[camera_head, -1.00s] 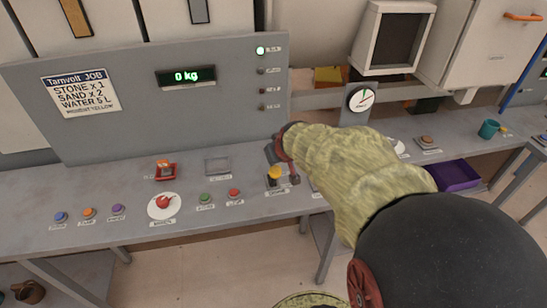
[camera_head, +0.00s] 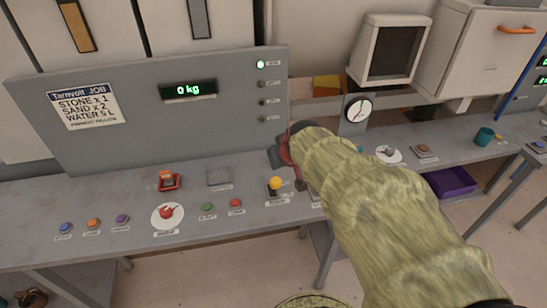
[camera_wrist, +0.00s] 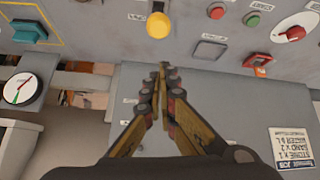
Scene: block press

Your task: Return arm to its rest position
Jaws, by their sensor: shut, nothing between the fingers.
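My gripper (camera_wrist: 160,80) is shut and empty in the wrist view, its fingertips together over the bench panel. The yellow knob (camera_wrist: 158,25) is just beyond the fingertips there, apart from them as far as I can tell. In the head view my arm, in a pale green sleeve, reaches in from the lower right. Its end is beside the yellow knob (camera_head: 275,183) on the bench, and the fingers are mostly hidden there.
The grey bench (camera_head: 140,190) holds a red dial (camera_head: 166,212), several coloured buttons and a red-guarded switch (camera_head: 168,180). A 0 kg display (camera_head: 188,90) and job sign (camera_head: 86,104) are on the panel behind.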

